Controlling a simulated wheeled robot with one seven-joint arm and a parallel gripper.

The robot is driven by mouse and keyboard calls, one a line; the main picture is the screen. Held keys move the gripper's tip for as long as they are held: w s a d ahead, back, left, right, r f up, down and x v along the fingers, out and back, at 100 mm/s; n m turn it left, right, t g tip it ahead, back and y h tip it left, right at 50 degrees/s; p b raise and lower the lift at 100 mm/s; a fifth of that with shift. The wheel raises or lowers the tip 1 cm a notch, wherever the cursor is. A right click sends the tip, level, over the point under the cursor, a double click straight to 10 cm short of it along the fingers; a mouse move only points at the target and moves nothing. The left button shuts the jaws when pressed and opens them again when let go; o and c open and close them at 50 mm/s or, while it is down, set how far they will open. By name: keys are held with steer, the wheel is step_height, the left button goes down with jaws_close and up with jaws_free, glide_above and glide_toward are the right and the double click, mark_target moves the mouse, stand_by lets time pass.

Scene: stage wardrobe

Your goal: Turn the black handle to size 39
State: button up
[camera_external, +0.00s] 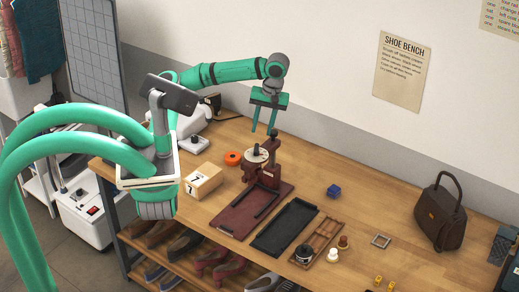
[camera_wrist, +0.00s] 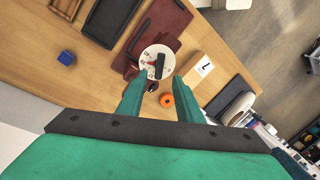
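A white dial disc (camera_external: 249,157) with marks around its rim sits on a dark red stand (camera_external: 264,176). The black handle (camera_external: 257,150) stands at the middle of the disc. In the wrist view, the black handle (camera_wrist: 159,66) crosses the white disc (camera_wrist: 148,54), just beyond my fingertips. The marks are too small to read, so I cannot tell which size the handle points to. My gripper (camera_external: 262,132) hangs above the dial, fingers pointing down. In the wrist view, my gripper (camera_wrist: 156,86) has its two fingers apart, with nothing held between them.
A black tray (camera_external: 285,228), a wooden tray (camera_external: 329,228) and a blue cube (camera_external: 334,190) lie to the right. A brown bag (camera_external: 438,217) stands farther right.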

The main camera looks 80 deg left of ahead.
steer(key=shift+w+r, duration=0.25)
steer(key=shift+r, duration=1)
